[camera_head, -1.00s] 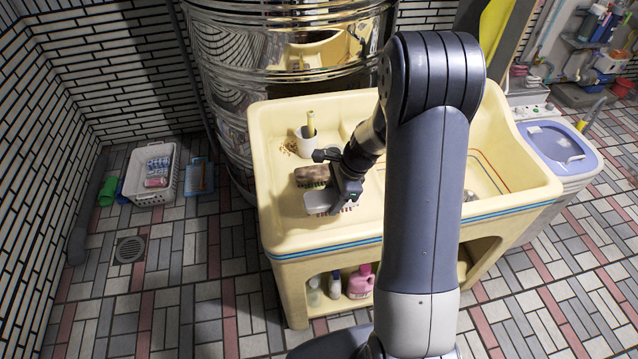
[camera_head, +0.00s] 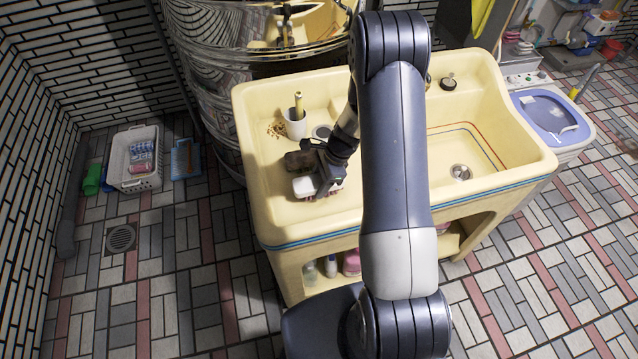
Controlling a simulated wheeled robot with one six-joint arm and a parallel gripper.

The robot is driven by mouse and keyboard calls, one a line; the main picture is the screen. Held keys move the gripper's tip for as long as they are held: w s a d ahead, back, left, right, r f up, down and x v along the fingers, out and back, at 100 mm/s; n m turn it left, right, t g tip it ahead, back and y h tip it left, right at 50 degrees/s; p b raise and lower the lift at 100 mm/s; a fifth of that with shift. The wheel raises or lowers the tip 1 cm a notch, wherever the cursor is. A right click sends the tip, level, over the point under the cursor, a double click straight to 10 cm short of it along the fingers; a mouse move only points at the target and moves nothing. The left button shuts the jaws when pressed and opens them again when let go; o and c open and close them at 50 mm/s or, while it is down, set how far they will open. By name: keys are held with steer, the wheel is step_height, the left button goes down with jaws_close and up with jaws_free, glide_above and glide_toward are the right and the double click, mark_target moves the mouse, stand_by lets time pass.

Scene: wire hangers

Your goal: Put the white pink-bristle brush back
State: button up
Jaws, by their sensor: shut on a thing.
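The white brush (camera_head: 303,187) is at the front left of the cream sink unit (camera_head: 345,215), over its flat counter. A little pink shows at its lower right edge, by my gripper. My gripper (camera_head: 322,182) is shut on the brush, coming from the right and above. The fingers hide part of it. I cannot tell whether the brush touches the counter. A brown brush-like block (camera_head: 299,160) lies just behind the white brush, very close to it.
A white cup (camera_head: 295,126) with a yellow handle in it stands behind, with small brown bits (camera_head: 276,129) beside it. The sink basin (camera_head: 480,150) is to the right. A shiny metal drum (camera_head: 215,75) stands behind. The counter's front left is clear.

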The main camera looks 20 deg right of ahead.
steer(key=shift+f, duration=0.9)
steer(key=shift+f, duration=0.1)
steer(key=o, duration=1)
steer(key=shift+r, duration=0.2)
steer(key=b+v, duration=0.2)
steer(key=v, duration=1)
